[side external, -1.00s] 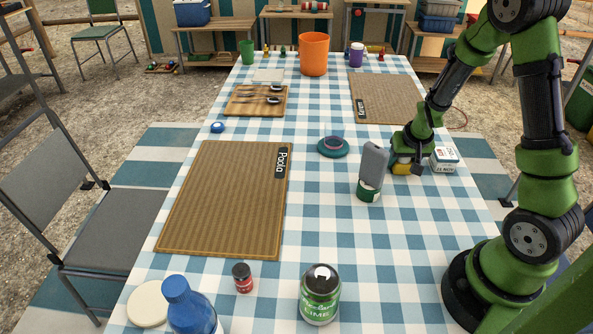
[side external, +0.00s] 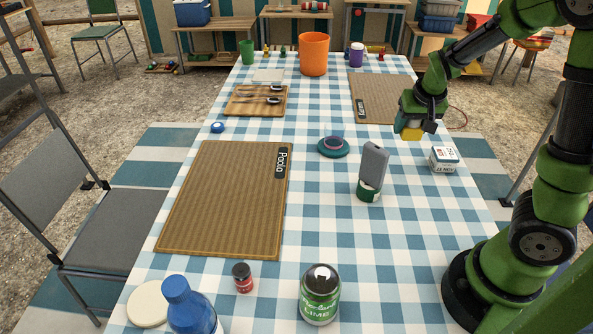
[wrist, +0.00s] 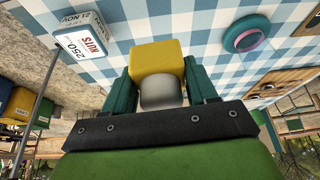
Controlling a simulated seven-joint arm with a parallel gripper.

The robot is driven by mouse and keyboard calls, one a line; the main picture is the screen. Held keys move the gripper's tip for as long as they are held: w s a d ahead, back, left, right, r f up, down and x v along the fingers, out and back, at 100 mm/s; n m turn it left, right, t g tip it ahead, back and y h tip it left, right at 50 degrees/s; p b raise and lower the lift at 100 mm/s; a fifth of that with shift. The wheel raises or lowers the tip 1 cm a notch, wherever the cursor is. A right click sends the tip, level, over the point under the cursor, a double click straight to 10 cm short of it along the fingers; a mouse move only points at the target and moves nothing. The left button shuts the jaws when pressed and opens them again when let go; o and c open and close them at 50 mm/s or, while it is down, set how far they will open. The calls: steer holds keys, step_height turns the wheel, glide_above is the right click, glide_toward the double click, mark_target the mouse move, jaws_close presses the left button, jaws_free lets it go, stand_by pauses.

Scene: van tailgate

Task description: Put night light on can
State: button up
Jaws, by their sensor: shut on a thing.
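The night light appears to be the yellow block with a pale grey rounded part (wrist: 157,58); its yellow end also shows in the side view (side external: 411,134). My gripper (wrist: 161,80) is shut on it, one finger on each side of the pale part, and holds it above the right side of the table. A green can with a silver top, marked LIME (side external: 320,296), stands upright at the front of the table, well apart from my gripper. Its top is bare.
A white box (side external: 445,160), teal round dish (side external: 333,147), small red-labelled jar (side external: 243,278) and blue bottle (side external: 188,306) stand around. Checked cloth left of the can is partly clear.

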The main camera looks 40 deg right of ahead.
step_height(320, 180, up, 14)
steer(key=w+a+n+y, duration=0.1)
steer(key=w+a+n, duration=0.25)
steer(key=a, duration=0.75)
steer(key=n+y, duration=0.5)
steer(key=n, duration=0.9)
glide_above(312, 278)
steer(key=s+d, duration=0.1)
step_height(312, 278, down, 9)
steer(key=shift+f, duration=2.15)
